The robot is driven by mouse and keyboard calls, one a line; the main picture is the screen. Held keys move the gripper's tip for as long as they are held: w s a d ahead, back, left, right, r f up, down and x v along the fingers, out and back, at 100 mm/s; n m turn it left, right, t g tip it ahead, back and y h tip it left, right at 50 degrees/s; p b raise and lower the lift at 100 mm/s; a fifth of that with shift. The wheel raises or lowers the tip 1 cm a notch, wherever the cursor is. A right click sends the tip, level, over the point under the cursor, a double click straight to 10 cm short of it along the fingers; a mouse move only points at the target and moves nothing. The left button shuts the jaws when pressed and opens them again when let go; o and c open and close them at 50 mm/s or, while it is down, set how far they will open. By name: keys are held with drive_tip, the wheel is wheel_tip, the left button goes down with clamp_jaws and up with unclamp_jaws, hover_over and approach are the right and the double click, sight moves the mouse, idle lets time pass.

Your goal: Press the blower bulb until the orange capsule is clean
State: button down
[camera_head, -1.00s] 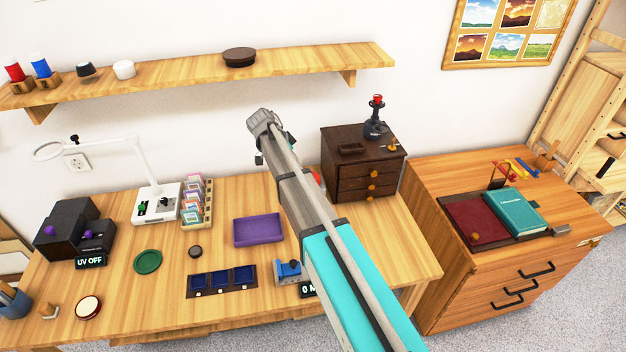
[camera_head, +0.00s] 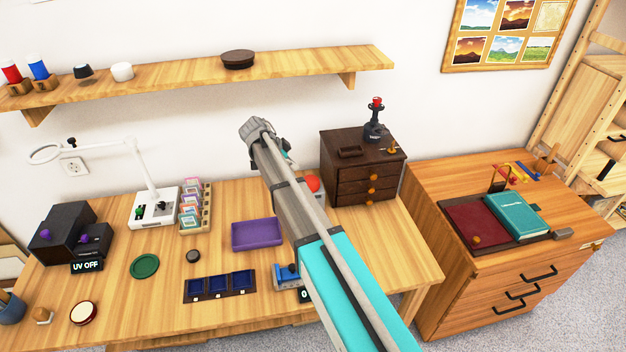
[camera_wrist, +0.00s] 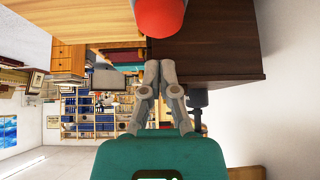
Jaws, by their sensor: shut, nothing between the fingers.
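A rounded red-orange object (camera_head: 313,184), perhaps the blower bulb, shows behind my arm, left of the dark chest. In the wrist view a red-orange body (camera_wrist: 158,16), likely the same one, is at the top, just beyond my fingertips; contact cannot be told. My gripper (camera_wrist: 152,66) is shut and empty, its fingertips together. In the head view my arm mostly hides it. A small orange-gold piece (camera_head: 392,149) lies on the chest near a black stand with a red top (camera_head: 375,125); I cannot tell whether it is the orange capsule.
The dark chest of drawers (camera_head: 355,183) stands right of my arm. A purple tray (camera_head: 257,234), blue-celled tray (camera_head: 220,283), card rack (camera_head: 195,207) and white lamp (camera_head: 155,208) are left of it. A wall shelf (camera_head: 200,75) runs above. The right cabinet (camera_head: 510,265) holds books.

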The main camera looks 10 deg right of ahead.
sight(309, 178)
drive_tip(key=shift+b+x, duration=2.05)
drive_tip(key=shift+x, duration=0.65)
drive_tip(key=shift+d+f+b, duration=0.4)
drive_tip(key=shift+f, duration=0.1)
